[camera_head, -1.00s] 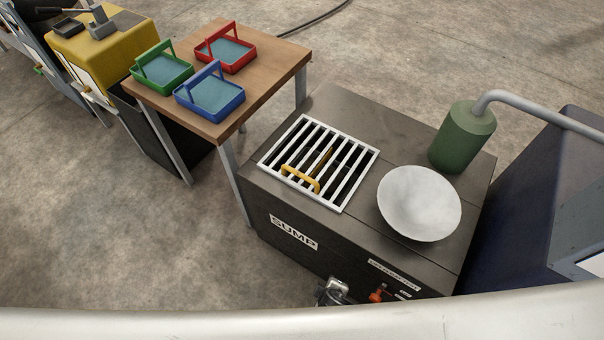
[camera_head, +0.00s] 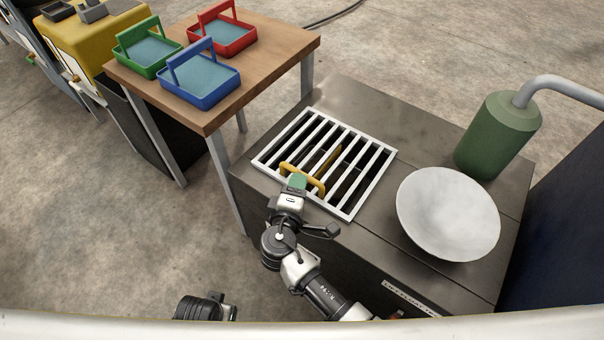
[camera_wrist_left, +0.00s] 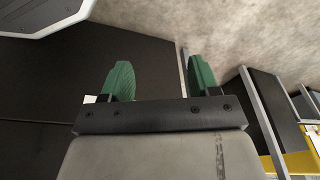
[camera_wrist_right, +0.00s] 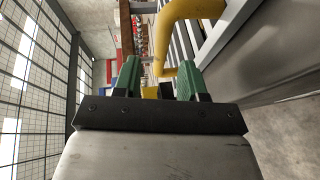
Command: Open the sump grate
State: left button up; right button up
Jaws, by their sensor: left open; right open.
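The white barred sump grate (camera_head: 352,208) lies flat over a dark opening in the top of the dark sump cabinet (camera_head: 385,105). A yellow handle (camera_head: 316,183) arches up from its near left part. My right gripper (camera_head: 298,181) is open at the near side of the handle. In the right wrist view the handle (camera_wrist_right: 178,38) rises just beyond the green fingertips (camera_wrist_right: 158,75); I cannot tell if part of it is between them. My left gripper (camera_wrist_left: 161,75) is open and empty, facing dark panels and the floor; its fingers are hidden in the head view.
A white dish (camera_head: 447,214) and a green canister (camera_head: 497,135) with a grey pipe stand right of the grate. A wooden table (camera_head: 270,50) with green, red and blue trays stands at the upper left, close to the cabinet.

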aim_at(302, 172)
jog(key=x, duration=0.5)
pick_arm(q)
jog(key=shift+w+r, duration=0.3)
jog(key=shift+r, duration=0.65)
pick_arm(e)
jog(key=shift+f, duration=0.1)
grip_shut()
